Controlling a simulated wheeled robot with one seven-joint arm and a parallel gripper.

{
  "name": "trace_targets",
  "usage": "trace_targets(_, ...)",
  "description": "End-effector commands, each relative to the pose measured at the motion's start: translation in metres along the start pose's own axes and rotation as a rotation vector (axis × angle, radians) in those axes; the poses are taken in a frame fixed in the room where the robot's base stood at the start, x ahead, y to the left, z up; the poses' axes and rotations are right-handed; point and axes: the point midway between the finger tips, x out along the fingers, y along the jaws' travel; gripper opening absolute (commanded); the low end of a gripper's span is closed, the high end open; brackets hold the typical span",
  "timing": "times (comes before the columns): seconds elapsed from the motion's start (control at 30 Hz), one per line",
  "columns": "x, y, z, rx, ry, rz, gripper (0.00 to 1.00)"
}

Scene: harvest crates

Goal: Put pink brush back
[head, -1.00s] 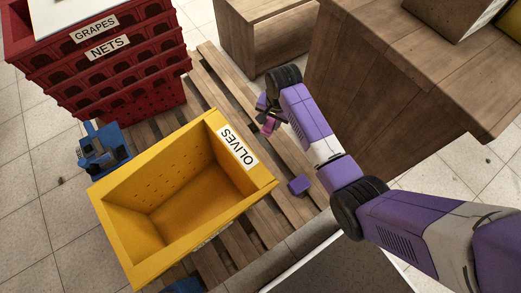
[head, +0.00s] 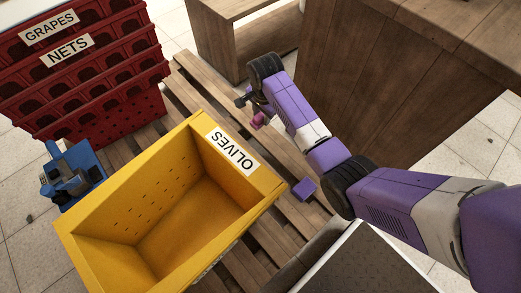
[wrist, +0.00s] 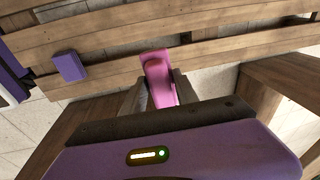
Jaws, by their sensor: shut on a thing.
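The pink brush (wrist: 158,78) is held between the two fingers of my gripper (wrist: 160,92) in the wrist view. In the head view the brush (head: 258,121) shows as a small pink piece beside my gripper (head: 246,98), above the wooden pallet. My gripper is shut on it, to the right of and behind the yellow crate labelled OLIVES (head: 100,262). The inside of the crate that shows is empty. The brush's lower end is partly hidden by the gripper body in the wrist view.
A purple block (head: 304,189) lies on the pallet slats (head: 270,238), right of the crate. Stacked red crates labelled GRAPES and NETS (head: 95,85) stand at the left, with a blue object (head: 72,176) below them. A wooden cabinet (head: 385,95) stands close to my arm's right.

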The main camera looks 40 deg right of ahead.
Motion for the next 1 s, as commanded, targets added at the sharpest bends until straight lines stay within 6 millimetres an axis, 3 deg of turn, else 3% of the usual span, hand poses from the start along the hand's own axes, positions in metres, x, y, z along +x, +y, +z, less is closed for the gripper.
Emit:
trace_targets(0.17, 0.02, 0.004, 0.002, -0.001, -0.001, 0.003, 0.0)
trace_targets(0.5, 0.103, 0.015, 0.01, -0.001, 0.0, 0.002, 0.0)
trace_targets(0.7, 0.143, 0.021, 0.014, -0.002, 0.0, 0.002, 0.0)
trace_targets(1.0, 0.163, 0.023, 0.016, -0.001, 0.0, 0.0, 0.0)
